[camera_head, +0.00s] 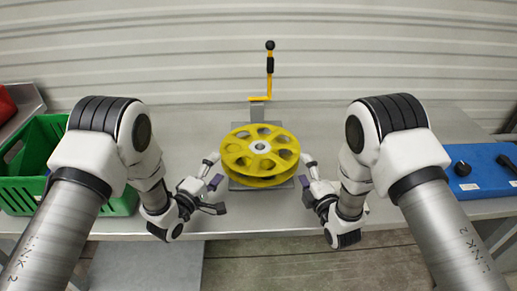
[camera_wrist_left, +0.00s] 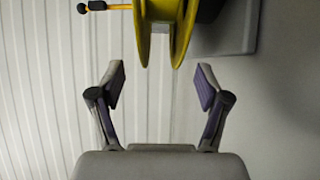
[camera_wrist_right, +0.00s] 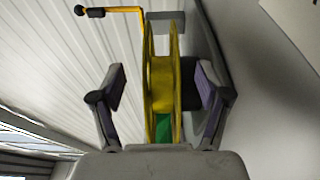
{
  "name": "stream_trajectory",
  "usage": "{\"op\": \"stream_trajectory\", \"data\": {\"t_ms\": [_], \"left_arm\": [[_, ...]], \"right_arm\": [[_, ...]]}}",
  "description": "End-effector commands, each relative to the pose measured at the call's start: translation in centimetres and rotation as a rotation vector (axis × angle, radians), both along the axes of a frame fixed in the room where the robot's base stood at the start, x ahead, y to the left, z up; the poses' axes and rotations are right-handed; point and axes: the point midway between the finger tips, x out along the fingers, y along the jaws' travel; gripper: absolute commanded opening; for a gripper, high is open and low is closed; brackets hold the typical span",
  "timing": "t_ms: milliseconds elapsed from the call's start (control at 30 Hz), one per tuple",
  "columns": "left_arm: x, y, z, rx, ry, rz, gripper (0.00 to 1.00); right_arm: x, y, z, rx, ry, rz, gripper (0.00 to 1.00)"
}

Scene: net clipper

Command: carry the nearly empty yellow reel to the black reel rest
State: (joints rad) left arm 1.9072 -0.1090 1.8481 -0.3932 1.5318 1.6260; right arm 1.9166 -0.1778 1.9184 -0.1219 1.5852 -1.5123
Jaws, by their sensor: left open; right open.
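The yellow reel (camera_head: 252,155) lies over a grey base at the middle of the table, its holed flange facing up around a pale hub. My left gripper (camera_head: 214,171) is open beside the reel's left edge. In the left wrist view the reel (camera_wrist_left: 146,30) is ahead of the open fingers, apart from them. My right gripper (camera_head: 307,172) is open at the reel's right edge. In the right wrist view the reel (camera_wrist_right: 161,75) appears between the open fingers; contact cannot be told. I cannot make out a black reel rest in any view.
A yellow crank with a black handle (camera_head: 270,64) stands behind the reel. A green crate (camera_head: 22,200) is at the left, with a red object (camera_head: 5,104) behind it. A blue box with black knobs (camera_head: 490,165) is at the right. A corrugated wall closes the back.

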Motion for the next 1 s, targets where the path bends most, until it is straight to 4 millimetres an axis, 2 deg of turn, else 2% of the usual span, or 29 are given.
{"op": "stream_trajectory", "data": {"t_ms": [233, 500, 633, 967, 1000], "left_arm": [[1.0, -0.5, 0.0, 0.0, -0.001, -0.001, 0.76], [4.9, -2.7, 0.0, 0.0, -0.002, -0.001, 0.76], [6.3, -3.4, 0.0, 0.0, -0.001, -0.001, 0.76], [6.9, -3.7, 0.0, 0.0, 0.001, 0.0, 0.76], [6.9, -3.7, 0.0, 0.0, 0.0, 0.0, 0.72]], "right_arm": [[1.1, 0.3, 0.0, 0.0, -0.001, 0.0, 0.76], [5.4, 1.6, 0.1, 0.001, -0.003, 0.0, 0.76], [6.9, 2.0, 0.0, 0.0, -0.001, 0.0, 0.76], [7.5, 2.2, 0.0, 0.0, 0.001, 0.0, 0.76], [7.5, 2.2, 0.0, 0.0, 0.001, 0.0, 0.72]]}}
